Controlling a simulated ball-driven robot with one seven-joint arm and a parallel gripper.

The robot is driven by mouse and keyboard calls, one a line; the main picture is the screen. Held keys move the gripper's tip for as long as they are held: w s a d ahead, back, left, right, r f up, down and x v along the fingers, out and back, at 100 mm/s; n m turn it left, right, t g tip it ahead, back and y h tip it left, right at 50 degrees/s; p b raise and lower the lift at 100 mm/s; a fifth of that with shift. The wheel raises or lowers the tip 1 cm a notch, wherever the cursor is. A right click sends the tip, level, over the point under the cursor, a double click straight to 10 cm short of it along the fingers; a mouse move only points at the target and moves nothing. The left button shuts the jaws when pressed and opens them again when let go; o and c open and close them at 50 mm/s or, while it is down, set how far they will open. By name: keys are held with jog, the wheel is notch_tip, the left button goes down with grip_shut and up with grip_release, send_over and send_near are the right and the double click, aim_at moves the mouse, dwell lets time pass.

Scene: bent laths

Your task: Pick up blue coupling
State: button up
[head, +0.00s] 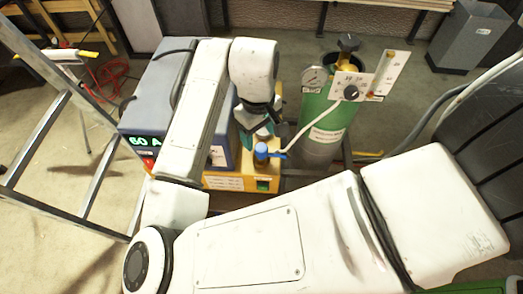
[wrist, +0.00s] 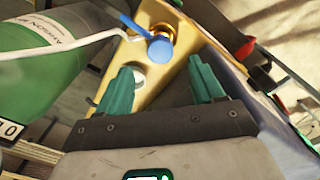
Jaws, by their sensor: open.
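The blue coupling (head: 262,150) sits on the yellow unit, with a white hose running up from it toward the gas bottle. In the wrist view the blue coupling (wrist: 160,47) shows as a round blue end on a brass collar, with a blue lever beside it. My gripper (wrist: 160,65) is open, its two teal fingers apart and nothing held. The coupling appears just past the fingertips, in line with the gap between them. In the head view my gripper (head: 262,130) is close above and behind the coupling, partly hidden by my wrist.
The yellow unit (head: 225,181) adjoins a blue-grey welder (head: 145,110) reading "60 A". A green gas bottle (head: 326,128) with a gauge (head: 314,77) stands close on the right. An aluminium ladder (head: 45,135) leans at the left.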

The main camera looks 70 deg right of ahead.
aim_at(261, 148)
jog(key=shift+f, duration=0.9)
jog(key=shift+s+a+f+p, duration=0.15)
jog(key=shift+f+p, duration=0.1)
jog(key=shift+f, duration=1.15)
jog(key=shift+s+d+f+p, duration=0.15)
jog(key=shift+f+p, duration=0.1)
jog(key=shift+f, duration=1.1)
jog(key=shift+a, duration=0.1)
jog(key=c, duration=1.2)
